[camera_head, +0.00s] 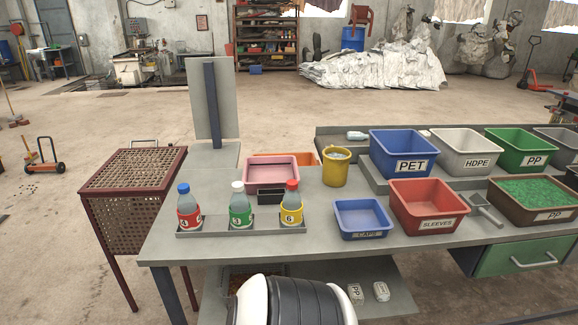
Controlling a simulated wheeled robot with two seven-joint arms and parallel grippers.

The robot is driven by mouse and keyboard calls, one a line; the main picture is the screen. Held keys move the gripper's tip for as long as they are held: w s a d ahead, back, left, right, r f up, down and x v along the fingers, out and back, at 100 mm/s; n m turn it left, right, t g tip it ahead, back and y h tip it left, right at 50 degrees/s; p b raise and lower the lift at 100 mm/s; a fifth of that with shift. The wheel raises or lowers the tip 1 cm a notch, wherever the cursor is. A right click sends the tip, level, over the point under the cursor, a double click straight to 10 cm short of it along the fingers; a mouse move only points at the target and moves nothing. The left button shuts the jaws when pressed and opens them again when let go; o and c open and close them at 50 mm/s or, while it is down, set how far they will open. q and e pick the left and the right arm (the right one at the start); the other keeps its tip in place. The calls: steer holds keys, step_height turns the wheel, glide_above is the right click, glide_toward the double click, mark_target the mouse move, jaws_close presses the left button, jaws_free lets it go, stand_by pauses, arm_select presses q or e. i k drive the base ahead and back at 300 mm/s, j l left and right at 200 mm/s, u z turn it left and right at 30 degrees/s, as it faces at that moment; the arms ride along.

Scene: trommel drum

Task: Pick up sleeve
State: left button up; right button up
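Three bottles stand upright in a grey tray (210,232) at the front left of the table. The left bottle has a blue cap and a red sleeve (188,217). The middle bottle has a white cap and a green sleeve (240,216). The right bottle has a red cap and a yellow sleeve (291,215) marked 6. Each sleeve is around its bottle; I see no loose sleeve. A red bin (400,211) labelled SLEEVES stands to the right and looks empty. Neither of my grippers is in view.
A blue CAPS bin (362,218), pink tub (271,173) and yellow mug (336,168) stand on the table (330,238). PET (380,149), HDPE and PP bins line the back right. A grey upright panel (210,100) rises at the back left. A mesh cage (135,195) stands left.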

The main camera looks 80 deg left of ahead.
mark_target(289, 218)
steer(key=k+u, duration=0.2)
steer(key=u, duration=2.8)
